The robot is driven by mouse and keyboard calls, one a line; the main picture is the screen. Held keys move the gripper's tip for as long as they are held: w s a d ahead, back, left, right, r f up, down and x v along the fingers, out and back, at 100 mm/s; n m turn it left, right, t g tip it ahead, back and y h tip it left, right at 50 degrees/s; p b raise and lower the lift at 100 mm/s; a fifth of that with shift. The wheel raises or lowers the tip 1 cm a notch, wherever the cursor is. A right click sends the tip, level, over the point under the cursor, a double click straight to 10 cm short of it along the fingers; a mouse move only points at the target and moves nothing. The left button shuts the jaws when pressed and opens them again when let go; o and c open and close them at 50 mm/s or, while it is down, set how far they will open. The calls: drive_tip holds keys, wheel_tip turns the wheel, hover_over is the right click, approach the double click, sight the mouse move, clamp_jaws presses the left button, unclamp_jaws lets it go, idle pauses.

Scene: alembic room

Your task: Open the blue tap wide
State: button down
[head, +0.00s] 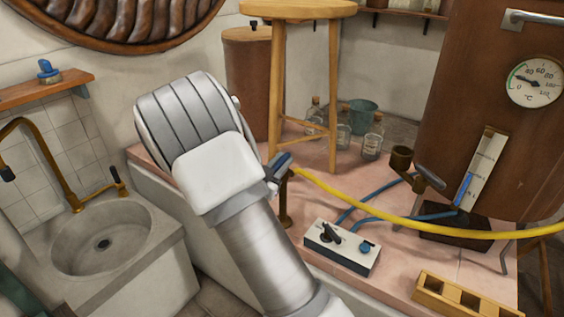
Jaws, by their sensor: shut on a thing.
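The blue tap (283,161) shows as a small blue handle just right of my arm's white end, above a dark brass upright. Its lower part is partly covered by my arm. My gripper (273,182) is mostly hidden behind my wrist; only a dark bit of it shows, right at the tap's handle, and it is shut on that handle. How far the tap is turned cannot be told.
A yellow hose (400,222) runs right from beside the tap. A switch box (341,247) with blue tubes lies on the pink tiled ledge (300,280). A wooden stool (299,10) and glass bottles (373,137) stand behind. A stone sink (150,225) is at left.

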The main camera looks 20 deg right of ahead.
drive_tip(key=c, duration=0.8)
unclamp_jaws()
drive_tip(key=shift+o, duration=0.2)
drive_tip(key=shift+a, duration=0.1)
drive_tip(key=p+v, duration=0.3)
drive_tip(key=v, duration=1.4)
drive_tip(key=shift+s+a, duration=0.1)
drive_tip(key=shift+a, duration=0.05)
